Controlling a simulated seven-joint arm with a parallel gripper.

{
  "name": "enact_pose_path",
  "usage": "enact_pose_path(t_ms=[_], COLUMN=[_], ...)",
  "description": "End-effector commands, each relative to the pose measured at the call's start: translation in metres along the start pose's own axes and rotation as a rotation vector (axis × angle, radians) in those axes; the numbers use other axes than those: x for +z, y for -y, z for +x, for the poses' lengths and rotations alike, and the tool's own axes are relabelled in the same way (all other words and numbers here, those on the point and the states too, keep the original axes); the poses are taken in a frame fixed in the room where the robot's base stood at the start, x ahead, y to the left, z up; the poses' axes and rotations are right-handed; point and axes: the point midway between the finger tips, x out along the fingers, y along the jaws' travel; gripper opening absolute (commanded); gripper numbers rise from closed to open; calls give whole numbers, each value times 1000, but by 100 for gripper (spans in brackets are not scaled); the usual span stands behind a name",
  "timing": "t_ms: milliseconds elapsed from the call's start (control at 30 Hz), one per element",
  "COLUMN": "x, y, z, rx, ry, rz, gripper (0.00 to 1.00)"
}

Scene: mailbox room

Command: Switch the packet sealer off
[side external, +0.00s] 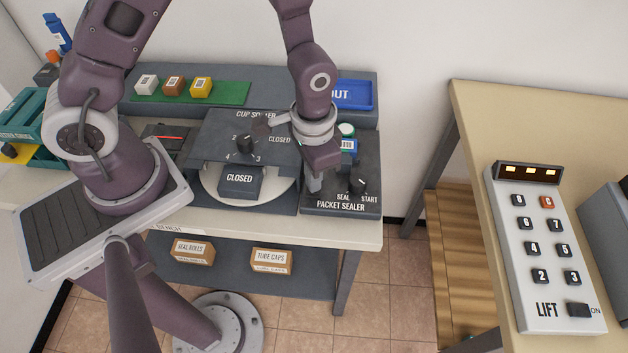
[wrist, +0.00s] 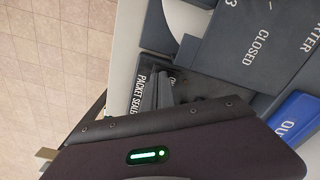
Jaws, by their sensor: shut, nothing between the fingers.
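The packet sealer (side external: 340,207) is a dark box at the right end of the bench, named on its front. A black knob (side external: 357,186) stands on its top beside the words SEAL and START. My gripper (side external: 314,185) is shut and empty, pointing down over the left part of the sealer, left of the knob. I cannot tell if it touches the sealer. In the wrist view the sealer's label (wrist: 146,92) shows beside my fingers; the knob is not clear there.
Left of the sealer stands the cup sealer (side external: 215,130) with a dial and a CLOSED block (side external: 240,181). A blue OUT tray (side external: 353,94) is behind. A lift keypad (side external: 545,250) lies on the right table (side external: 530,110), across a gap.

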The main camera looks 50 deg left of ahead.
Motion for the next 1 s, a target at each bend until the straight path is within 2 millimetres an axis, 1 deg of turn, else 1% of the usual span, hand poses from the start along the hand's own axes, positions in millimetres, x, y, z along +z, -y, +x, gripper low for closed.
enact_pose_path(t_ms=[633,767,1000], x=[-1,0,0], y=[0,0,0], z=[-64,-70,-71], rx=[0,0,0], ry=[-4,-1,-1], rz=[-1,0,-1], gripper=[0,0,0])
